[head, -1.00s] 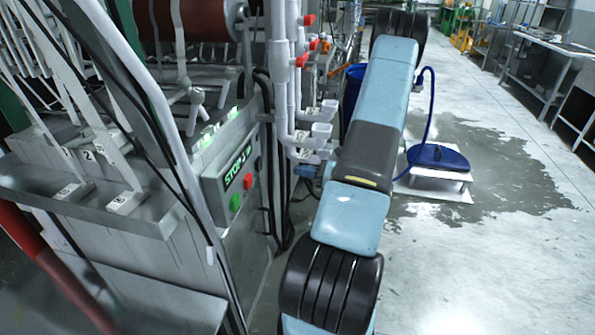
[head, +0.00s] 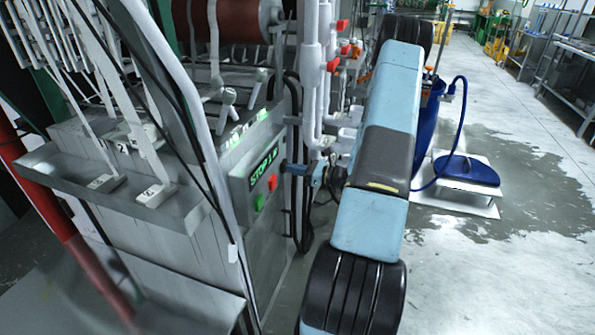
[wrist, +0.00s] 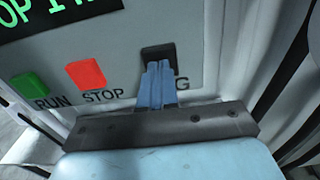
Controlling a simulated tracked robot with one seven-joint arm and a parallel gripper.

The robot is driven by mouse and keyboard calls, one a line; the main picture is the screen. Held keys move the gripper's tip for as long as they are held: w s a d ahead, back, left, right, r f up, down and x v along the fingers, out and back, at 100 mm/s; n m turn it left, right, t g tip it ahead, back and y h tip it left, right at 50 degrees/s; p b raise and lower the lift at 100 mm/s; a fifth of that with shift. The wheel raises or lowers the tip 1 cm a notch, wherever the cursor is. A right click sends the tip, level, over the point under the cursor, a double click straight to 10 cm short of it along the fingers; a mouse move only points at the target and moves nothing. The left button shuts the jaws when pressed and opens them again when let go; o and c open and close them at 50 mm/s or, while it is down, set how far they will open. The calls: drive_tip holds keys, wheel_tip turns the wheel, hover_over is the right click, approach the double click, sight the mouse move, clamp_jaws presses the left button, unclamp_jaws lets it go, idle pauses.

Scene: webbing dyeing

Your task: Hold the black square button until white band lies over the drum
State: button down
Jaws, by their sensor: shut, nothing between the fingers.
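The control panel (head: 255,178) is on the machine's side; its green display reads STOP. In the wrist view the black square button (wrist: 157,54) is right of the red button (wrist: 86,73), its label partly hidden. My gripper (wrist: 155,68) is shut and empty, its blue fingertips over the button's lower part; I cannot tell how far it is pressed. In the head view my gripper (head: 287,168) reaches the panel's right side. The reddish-brown drum (head: 235,22) is at the top, partly cut off. A white band (head: 213,45) hangs in front of its left part.
The green button (wrist: 30,85) is left of the red one. White pipes (head: 310,80) with red valve handles stand just behind my gripper. A blue barrel (head: 430,115) and a wet patch (head: 530,180) are to the right. Black cables and several numbered white straps are at left.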

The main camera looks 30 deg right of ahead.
drive_tip(key=shift+x, duration=1.05)
drive_tip(key=shift+r, duration=0.2)
drive_tip(key=v, duration=1.5)
drive_tip(key=shift+f, duration=0.25)
drive_tip(key=shift+d, duration=0.1)
